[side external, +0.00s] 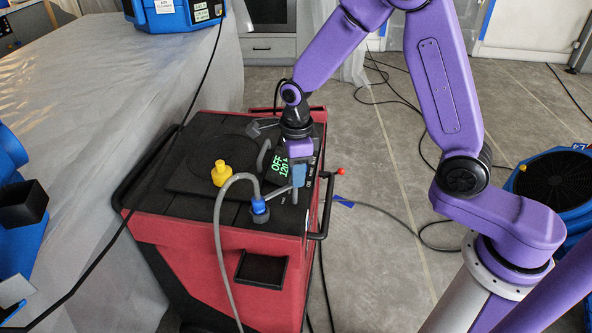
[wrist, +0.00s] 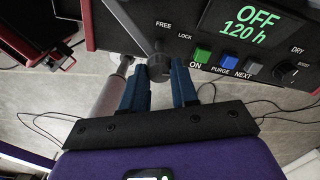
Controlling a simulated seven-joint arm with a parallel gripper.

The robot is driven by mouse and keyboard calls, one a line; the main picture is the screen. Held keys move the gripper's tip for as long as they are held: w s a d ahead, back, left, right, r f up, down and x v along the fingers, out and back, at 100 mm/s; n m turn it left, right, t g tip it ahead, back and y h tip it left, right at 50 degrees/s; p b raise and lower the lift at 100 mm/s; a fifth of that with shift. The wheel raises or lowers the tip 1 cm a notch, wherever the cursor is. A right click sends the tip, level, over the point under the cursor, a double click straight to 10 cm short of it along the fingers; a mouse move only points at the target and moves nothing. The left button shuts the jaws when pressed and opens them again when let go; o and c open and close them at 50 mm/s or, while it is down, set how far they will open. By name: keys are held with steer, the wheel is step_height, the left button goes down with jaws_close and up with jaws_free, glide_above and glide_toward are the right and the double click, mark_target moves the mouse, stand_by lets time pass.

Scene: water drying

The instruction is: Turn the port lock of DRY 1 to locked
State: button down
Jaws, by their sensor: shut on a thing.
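The red and black drying machine (side external: 220,240) stands left of my arm; its display reads OFF 120 h. I see no DRY 1 label on it. In the wrist view a grey port lock lever (wrist: 145,30) comes down from the panel's edge, left of the words FREE and LOCK. My gripper (wrist: 159,80) is shut on the lever's dark end, with one blue finger on each side. In the side external view my gripper (side external: 296,180) is low over the machine's panel edge, near the hose's blue connector (side external: 259,208). Which label the lever points at is unclear.
A yellow knob (side external: 221,173) stands on the machine's top. A grey hose (side external: 218,230) loops from the blue connector. ON, PURGE and NEXT buttons and a dial (wrist: 288,73) sit right of the lever. Cables lie on the floor, and a blue fan unit (side external: 556,180) stands at the right.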

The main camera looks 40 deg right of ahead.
steer(key=shift+r+m, duration=0.1)
steer(key=shift+m, duration=0.6)
steer(key=c, duration=0.9)
jaws_free()
steer(key=shift+o, duration=0.2)
step_height(320, 180, up, 17)
steer(key=shift+r, duration=0.2)
